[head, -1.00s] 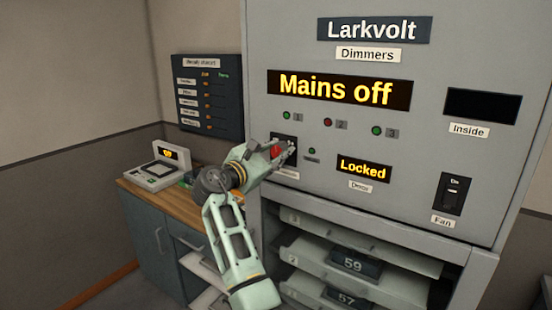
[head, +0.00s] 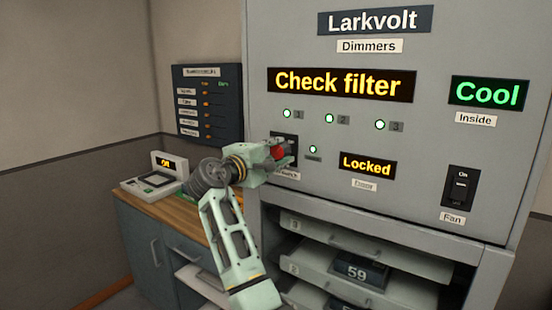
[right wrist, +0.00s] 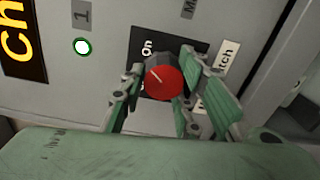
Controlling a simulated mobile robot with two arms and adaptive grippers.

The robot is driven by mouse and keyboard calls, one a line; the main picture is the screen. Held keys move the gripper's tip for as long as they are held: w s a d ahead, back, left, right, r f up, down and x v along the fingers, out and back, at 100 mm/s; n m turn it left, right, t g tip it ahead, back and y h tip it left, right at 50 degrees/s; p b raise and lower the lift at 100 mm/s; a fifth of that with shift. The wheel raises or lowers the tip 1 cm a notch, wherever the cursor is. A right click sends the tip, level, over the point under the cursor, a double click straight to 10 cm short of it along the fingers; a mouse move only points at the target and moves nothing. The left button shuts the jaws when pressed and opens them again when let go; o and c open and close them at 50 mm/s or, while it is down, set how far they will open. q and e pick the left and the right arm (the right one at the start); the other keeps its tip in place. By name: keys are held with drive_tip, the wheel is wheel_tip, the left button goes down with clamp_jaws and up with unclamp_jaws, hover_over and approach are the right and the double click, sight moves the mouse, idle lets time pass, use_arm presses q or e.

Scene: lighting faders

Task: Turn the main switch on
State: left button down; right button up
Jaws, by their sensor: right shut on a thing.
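The main switch is a red round knob (head: 278,153) on a black plate at the left of the grey dimmer cabinet (head: 430,150). In the right wrist view the knob (right wrist: 165,84) carries a pale pointer line, and "On" is printed on the plate just above it. My right gripper (head: 284,151) has its fingers on both sides of the knob, shut on it. The main display (head: 340,84) reads "Check filter" in yellow. A small lamp (head: 313,149) beside the switch is lit. My left gripper is not in view.
The inside display (head: 488,93) reads "Cool" in green, and the door display (head: 367,164) reads "Locked". The fan switch (head: 459,186) is at the right. Numbered trays (head: 350,265) sit below the panel. A wooden-topped counter (head: 150,206) stands at the left.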

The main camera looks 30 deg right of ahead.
drive_tip(key=shift+r+m+b, duration=0.3)
drive_tip(key=shift+r+m, duration=0.2)
drive_tip(key=o, duration=1)
drive_tip(key=shift+f, duration=0.15)
drive_tip(key=shift+f, duration=0.1)
drive_tip(key=shift+a, duration=0.1)
drive_tip(key=shift+s+a, duration=0.1)
drive_tip(key=shift+a, duration=0.15)
drive_tip(key=v, duration=1.1)
drive_tip(key=shift+s+a, duration=0.15)
